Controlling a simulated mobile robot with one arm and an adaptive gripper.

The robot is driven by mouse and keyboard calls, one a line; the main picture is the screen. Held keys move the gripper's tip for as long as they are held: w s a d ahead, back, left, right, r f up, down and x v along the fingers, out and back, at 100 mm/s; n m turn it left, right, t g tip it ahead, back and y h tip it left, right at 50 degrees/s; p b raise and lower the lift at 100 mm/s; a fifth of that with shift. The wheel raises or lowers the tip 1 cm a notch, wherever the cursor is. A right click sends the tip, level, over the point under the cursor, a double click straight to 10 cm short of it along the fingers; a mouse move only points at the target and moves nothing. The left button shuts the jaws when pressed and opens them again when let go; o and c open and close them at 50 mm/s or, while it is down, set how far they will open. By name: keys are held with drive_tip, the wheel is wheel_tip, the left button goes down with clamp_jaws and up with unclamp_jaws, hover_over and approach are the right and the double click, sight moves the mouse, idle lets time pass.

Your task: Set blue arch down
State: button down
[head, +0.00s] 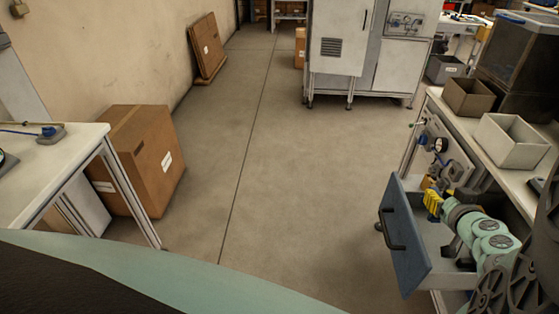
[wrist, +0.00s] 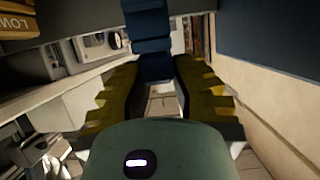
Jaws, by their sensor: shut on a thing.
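My gripper (head: 433,203) has yellow fingers and is at the open drawer on the right in the head view. In the wrist view, my gripper (wrist: 157,72) is shut on the blue arch (wrist: 150,30), a dark blue stepped piece between the fingertips. The arch extends to the top of that view, so its whole shape does not show.
The drawer's blue front (head: 404,237) stands close left of my gripper, with a dark handle. Above it is a worktop with a white bin (head: 512,142) and a grey-brown bin (head: 467,97). A cardboard box (head: 150,150) stands at left. The middle floor is clear.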

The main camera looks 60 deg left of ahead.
drive_tip(key=shift+f+b, duration=0.6)
drive_tip(key=shift+b, duration=0.3)
drive_tip(key=c, duration=0.9)
unclamp_jaws()
drive_tip(key=shift+c, duration=0.2)
